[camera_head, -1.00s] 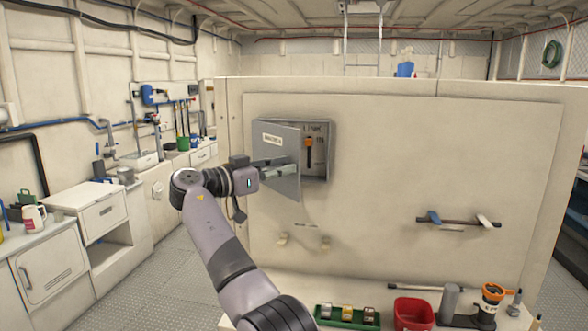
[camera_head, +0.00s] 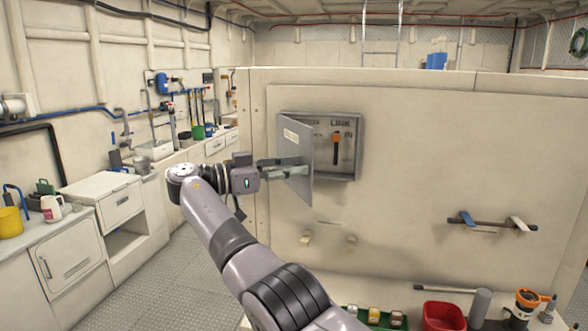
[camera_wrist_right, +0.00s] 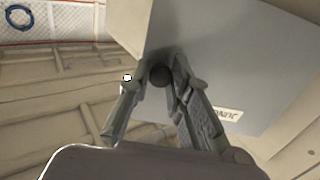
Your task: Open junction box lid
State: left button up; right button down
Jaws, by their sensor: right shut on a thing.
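The junction box (camera_head: 346,170) is a grey box on the cream panel, with an orange-handled switch (camera_head: 337,148) showing inside it. Its lid (camera_head: 297,160) hinges at the left and stands swung well out from the box. My right gripper (camera_head: 298,162) is at the lid from the left. In the right wrist view, my right gripper (camera_wrist_right: 168,68) is shut on a dark round knob (camera_wrist_right: 161,76) on the lid's labelled face (camera_wrist_right: 235,65). The knob is mostly hidden between the fingers. My left gripper is not in view.
A rail with blue and white handles (camera_head: 490,222) is on the panel at right. Below are two small pegs (camera_head: 306,238), a green tray (camera_head: 380,318), a red bin (camera_head: 443,317) and an orange-topped item (camera_head: 528,300). Counters (camera_head: 70,250) line the left wall, with open floor between.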

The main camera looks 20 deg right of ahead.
jog(key=c, duration=1.9)
grip_release()
jog(key=shift+r, duration=0.15)
jog(key=o, duration=0.4)
jog(key=shift+w+a, duration=0.1)
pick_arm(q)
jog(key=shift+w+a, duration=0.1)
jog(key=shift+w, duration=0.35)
pick_arm(e)
jog(key=shift+o, duration=0.2)
